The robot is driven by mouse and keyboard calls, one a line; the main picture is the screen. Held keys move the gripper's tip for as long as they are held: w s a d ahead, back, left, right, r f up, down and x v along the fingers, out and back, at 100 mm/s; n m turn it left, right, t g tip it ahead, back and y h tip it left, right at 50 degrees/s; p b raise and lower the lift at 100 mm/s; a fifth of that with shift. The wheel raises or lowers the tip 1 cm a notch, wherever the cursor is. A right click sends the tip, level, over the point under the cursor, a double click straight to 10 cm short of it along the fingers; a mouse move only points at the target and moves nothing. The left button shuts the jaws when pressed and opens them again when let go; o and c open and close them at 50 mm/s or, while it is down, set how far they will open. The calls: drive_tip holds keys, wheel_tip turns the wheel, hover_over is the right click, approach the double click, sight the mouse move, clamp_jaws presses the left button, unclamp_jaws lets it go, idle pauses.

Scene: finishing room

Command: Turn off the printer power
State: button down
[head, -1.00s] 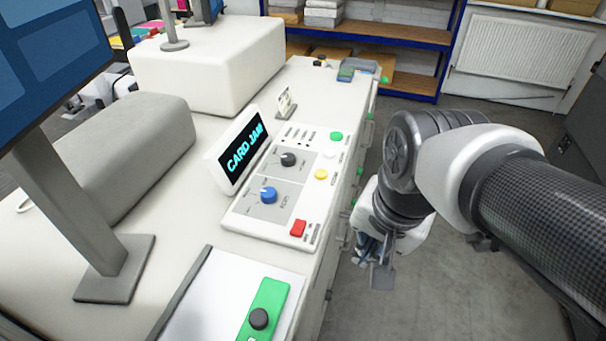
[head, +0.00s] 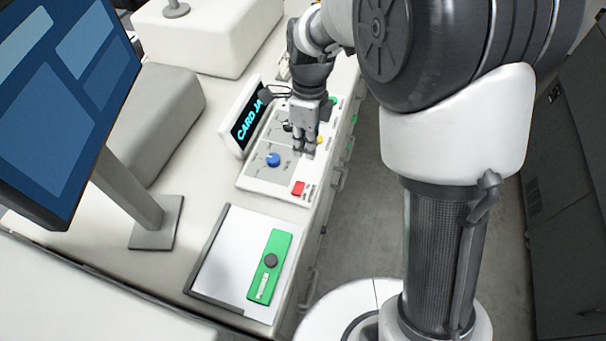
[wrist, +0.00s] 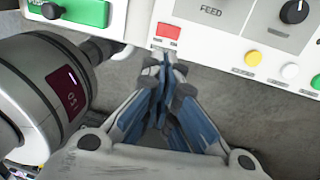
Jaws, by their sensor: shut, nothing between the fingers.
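A white control panel (head: 250,181) lies on the counter. It bears a red square button (head: 298,188), a blue knob (head: 273,159) and a yellow button (head: 320,140). My gripper (head: 304,154) is shut and empty, pointing down over the panel, and hides part of it. In the wrist view its fingertips (wrist: 165,62) appear just below the red button (wrist: 169,31); the height gap cannot be told. A black knob (wrist: 294,11) also shows there. A green plate (head: 261,285) with a black round knob (head: 270,260) lies nearer on the counter; its lettering is too small to read surely.
A tilted display (head: 246,122) with cyan letters stands behind the panel, close to my gripper. A monitor on a stand (head: 154,237) is at left. Grey and white machine housings (head: 205,40) stand behind. The floor (head: 362,235) right of the counter is clear.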

sight(303, 195)
drive_tip(key=shift+f, duration=0.1)
drive_tip(key=f, duration=0.4)
drive_tip(key=s+f, duration=0.1)
drive_tip(key=f, duration=0.8)
drive_tip(key=shift+s+a+f+b, duration=0.25)
drive_tip(key=shift+s+f+b, duration=0.05)
drive_tip(key=shift+s+f, duration=0.2)
drive_tip(key=shift+f, duration=0.2)
drive_tip(key=shift+w, duration=0.1)
